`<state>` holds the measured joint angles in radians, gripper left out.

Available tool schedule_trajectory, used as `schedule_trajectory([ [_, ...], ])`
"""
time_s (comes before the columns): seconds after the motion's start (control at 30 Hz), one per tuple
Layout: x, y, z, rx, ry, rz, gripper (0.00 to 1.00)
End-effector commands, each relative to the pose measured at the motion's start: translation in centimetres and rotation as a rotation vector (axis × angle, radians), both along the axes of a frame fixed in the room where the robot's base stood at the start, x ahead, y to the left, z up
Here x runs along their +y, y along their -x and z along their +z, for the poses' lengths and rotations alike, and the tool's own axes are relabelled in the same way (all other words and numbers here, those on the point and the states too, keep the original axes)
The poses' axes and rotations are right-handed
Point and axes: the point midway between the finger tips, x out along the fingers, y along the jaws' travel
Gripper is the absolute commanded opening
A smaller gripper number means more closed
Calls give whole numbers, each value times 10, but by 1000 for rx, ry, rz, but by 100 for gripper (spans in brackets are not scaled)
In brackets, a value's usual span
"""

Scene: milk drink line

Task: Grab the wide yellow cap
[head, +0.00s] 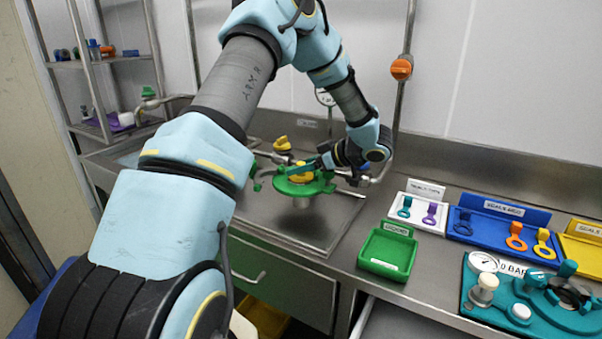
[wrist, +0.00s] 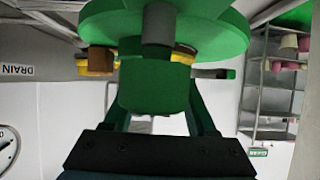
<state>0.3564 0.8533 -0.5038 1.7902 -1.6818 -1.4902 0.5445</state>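A wide yellow cap (head: 302,174) shows on top of the round green fitting (head: 299,187) over the sink; my gripper partly covers it. My gripper (head: 318,163) reaches in from the right, level with the cap and very close to it. In the wrist view, a large green disc (wrist: 205,35) and a green block (wrist: 154,90) fill the middle. My finger arms stand on both sides below the block, and it hides their tips. A yellow part (wrist: 99,60) shows beneath the disc at the left. I cannot tell whether my fingers touch the cap.
Another yellow part (head: 282,143) stands behind the fitting. A green tray (head: 388,251), a white holder (head: 420,207) and a blue seals rack (head: 488,232) sit on the counter at the right. A teal gauge fixture (head: 530,300) stands front right. A shelf rack (head: 100,64) stands at the left.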

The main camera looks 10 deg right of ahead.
Motion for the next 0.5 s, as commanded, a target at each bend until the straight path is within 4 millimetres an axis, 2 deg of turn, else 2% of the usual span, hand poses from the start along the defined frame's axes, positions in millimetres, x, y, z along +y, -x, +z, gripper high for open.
schedule_trajectory([
  [0.07,0,0,0,0,0,0,47],
  [0.4,0,0,0,0,0,0,9],
  [0.5,0,0,0,0,0,0,0],
])
